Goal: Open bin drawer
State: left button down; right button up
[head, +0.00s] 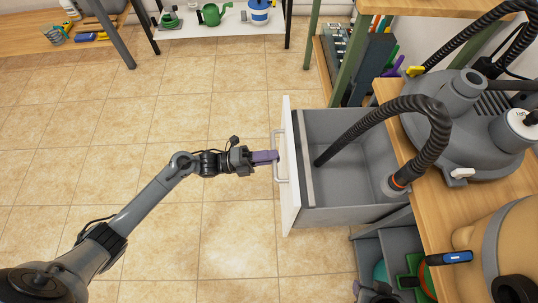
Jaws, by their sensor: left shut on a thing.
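The bin drawer (350,214) is pulled out to the left from under the wooden bench, with its grey inside showing. Its white front panel (290,205) carries a light grey bar handle (279,172) on the left face. My left gripper (273,156) is at the handle's upper part, its purple fingers shut on the bar. My left arm reaches in from the lower left. My right gripper is not in the view.
Grey bins (378,247) stand below the drawer. The tiled floor left of the drawer is clear.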

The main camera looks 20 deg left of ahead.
pick_arm(q)
jog(key=shift+r, duration=0.1)
jog(key=c, duration=1.1)
grip_release()
jog(key=shift+c, duration=0.2)
jog(key=p+v, duration=0.2)
jog(key=v, duration=0.9)
jog(key=shift+p, duration=0.3)
jog(key=shift+d, duration=0.15)
